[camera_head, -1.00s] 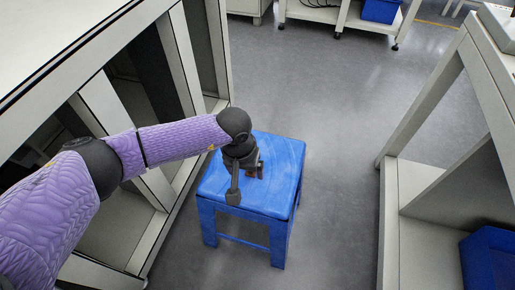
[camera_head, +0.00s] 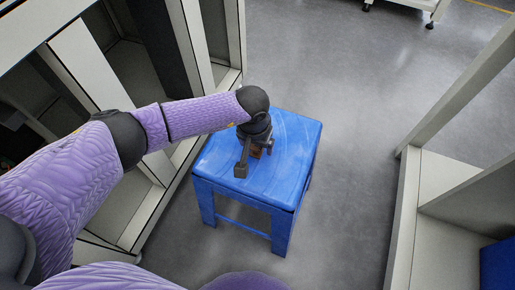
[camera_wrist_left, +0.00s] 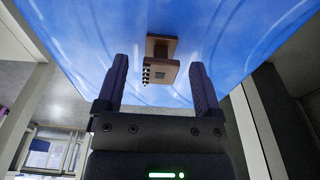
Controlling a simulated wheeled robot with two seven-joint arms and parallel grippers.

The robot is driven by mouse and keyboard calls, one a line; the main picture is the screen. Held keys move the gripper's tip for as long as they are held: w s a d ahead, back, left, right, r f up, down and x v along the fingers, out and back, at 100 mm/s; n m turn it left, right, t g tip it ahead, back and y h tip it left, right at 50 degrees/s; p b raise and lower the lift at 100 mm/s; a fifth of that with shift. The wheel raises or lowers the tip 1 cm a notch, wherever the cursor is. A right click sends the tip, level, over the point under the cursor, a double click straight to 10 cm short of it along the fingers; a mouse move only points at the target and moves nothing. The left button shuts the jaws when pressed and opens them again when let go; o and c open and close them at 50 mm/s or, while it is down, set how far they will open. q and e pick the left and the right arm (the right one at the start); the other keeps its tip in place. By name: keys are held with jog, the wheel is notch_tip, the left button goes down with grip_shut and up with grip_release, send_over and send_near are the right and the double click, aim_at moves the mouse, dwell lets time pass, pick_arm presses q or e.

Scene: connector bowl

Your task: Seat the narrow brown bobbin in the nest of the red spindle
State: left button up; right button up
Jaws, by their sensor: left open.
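A small brown piece, which looks like the narrow brown bobbin (camera_head: 256,153), is on the blue stool (camera_head: 290,135). My left gripper (camera_head: 255,159) is over the stool top and partly hides it. In the left wrist view, the bobbin (camera_wrist_left: 172,72) shows a wider brown end, a block-like end and a row of small dark prongs. My left gripper (camera_wrist_left: 159,68) is open there, with one finger on each side of the bobbin and a visible gap on both sides. I see no red spindle in either view. My right gripper is not in view.
A white shelving frame (camera_head: 185,60) stands close along the stool's left side, under my left arm. Another pale shelf unit (camera_head: 408,200) with a blue bin (camera_head: 497,268) is at the right.

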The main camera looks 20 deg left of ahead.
pick_arm(q)
jog(key=shift+r, duration=0.1)
grip_shut()
